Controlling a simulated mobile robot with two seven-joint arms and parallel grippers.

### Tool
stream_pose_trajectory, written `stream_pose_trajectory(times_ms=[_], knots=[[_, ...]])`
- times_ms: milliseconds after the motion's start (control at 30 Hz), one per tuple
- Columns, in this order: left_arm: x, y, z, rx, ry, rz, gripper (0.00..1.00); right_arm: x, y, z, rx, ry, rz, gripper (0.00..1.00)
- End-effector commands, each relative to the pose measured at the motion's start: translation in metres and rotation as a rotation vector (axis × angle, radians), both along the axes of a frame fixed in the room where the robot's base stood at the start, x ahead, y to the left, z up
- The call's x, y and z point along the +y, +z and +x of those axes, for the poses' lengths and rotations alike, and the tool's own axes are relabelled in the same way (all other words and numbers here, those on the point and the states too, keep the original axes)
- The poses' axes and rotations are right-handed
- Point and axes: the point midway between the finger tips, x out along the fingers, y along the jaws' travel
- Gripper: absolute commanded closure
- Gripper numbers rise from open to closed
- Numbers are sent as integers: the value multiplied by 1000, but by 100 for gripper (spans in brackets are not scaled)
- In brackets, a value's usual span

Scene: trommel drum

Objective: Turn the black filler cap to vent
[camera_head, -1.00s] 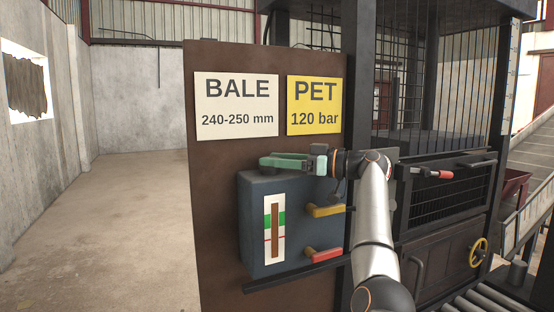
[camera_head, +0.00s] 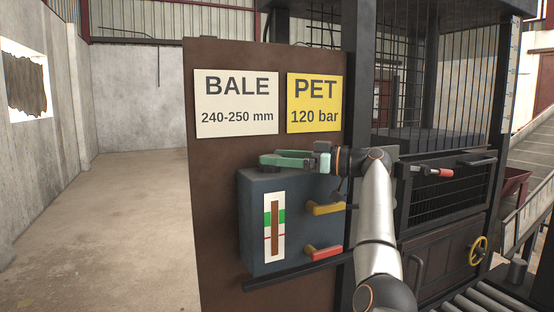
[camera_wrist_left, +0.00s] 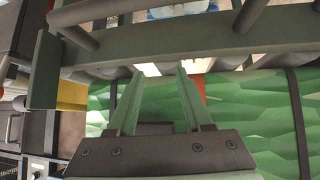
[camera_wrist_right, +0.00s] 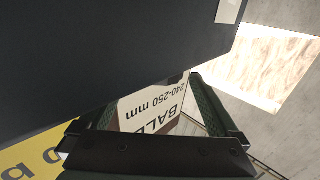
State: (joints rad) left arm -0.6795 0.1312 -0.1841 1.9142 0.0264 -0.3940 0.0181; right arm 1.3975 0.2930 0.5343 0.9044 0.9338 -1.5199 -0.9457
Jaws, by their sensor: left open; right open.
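My right gripper (camera_head: 266,158) points left, just above the tank's top in the head view. In the right wrist view its green fingers (camera_wrist_right: 158,90) are spread with no object visible between them. The tank's dark face (camera_wrist_right: 110,50) fills the upper left there. My left gripper (camera_wrist_left: 160,74) is open and empty in the left wrist view, and outside the head view.
A yellow lever (camera_head: 326,208) and a red lever (camera_head: 325,253) stick out right of the tank's level gauge (camera_head: 274,228). A brown panel (camera_head: 215,165) with two signs stands behind. The baler cage (camera_head: 435,195) is on the right. Open floor (camera_head: 120,220) lies left.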

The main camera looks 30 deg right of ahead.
Motion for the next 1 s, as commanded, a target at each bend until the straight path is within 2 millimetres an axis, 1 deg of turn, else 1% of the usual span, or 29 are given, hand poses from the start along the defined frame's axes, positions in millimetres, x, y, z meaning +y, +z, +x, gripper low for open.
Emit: stream_pose_trajectory(times_ms=[33, 200, 400, 567, 1000], knots=[[0, -6, 0, 0, 0, 0, 50, -6, -3, -5, -1, -5, -1, 3], [0, -18, 0, 0, 0, 0, 50, -27, -4, -27, -1, -6, -1, 3], [0, -24, 0, 0, 0, 0, 50, -43, -2, -46, 0, -2, -1, 3], [0, -25, 0, 0, 0, 0, 50, -46, -1, -50, 0, -1, 0, 3], [0, -24, 0, 0, 0, 0, 50, -46, 0, -50, 0, -1, 0, 3]])
